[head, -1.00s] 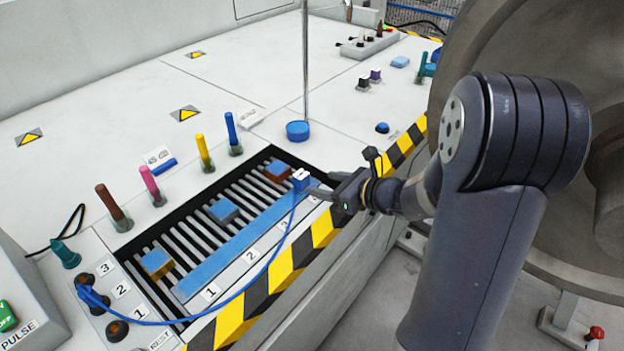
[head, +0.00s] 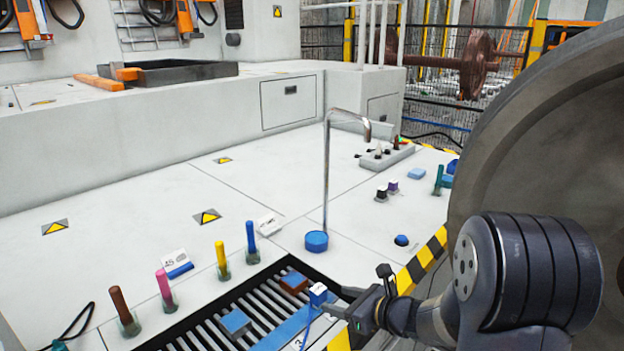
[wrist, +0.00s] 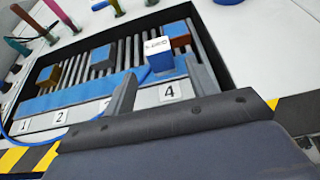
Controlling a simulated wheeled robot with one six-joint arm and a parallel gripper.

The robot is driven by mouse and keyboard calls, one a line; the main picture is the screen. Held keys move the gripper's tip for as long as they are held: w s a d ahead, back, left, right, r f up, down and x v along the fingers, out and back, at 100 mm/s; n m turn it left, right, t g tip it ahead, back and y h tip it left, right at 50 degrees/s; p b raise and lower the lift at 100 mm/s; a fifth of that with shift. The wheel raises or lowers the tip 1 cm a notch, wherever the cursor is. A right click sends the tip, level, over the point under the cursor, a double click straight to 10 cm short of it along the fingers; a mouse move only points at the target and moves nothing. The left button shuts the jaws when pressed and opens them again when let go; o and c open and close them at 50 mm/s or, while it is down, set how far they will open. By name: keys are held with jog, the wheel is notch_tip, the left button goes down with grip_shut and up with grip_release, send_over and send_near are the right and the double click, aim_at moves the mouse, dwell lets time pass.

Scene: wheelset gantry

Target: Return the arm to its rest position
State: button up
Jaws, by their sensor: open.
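My gripper (head: 338,300) is at the right end of the slotted bay, its jaws open. A blue plug block with a white top (head: 318,294) stands at the right end of the blue strip (head: 286,334), just in front of the jaws. In the wrist view the same plug (wrist: 159,60) stands upright by the label 4 (wrist: 170,92), just beyond and between the two fingertips (wrist: 162,85). I cannot tell whether the fingers touch it. A blue cable runs from it toward the left.
Brown, pink, yellow and blue pegs (head: 222,260) stand along the bay's far edge. A bent metal pipe on a blue base (head: 316,241) rises behind the bay. A large wheel (head: 545,130) stands close at the right of my arm. The white bench top (head: 130,225) has free room.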

aim_at(319, 288)
jog(key=x, duration=0.5)
jog(key=b+x, duration=0.1)
jog(key=x, duration=0.2)
jog(key=shift+f, duration=0.4)
jog(key=shift+s+d+r+p, duration=0.1)
jog(key=shift+r+p, duration=0.55)
jog(key=shift+r, duration=1.2)
jog(key=shift+f, duration=0.2)
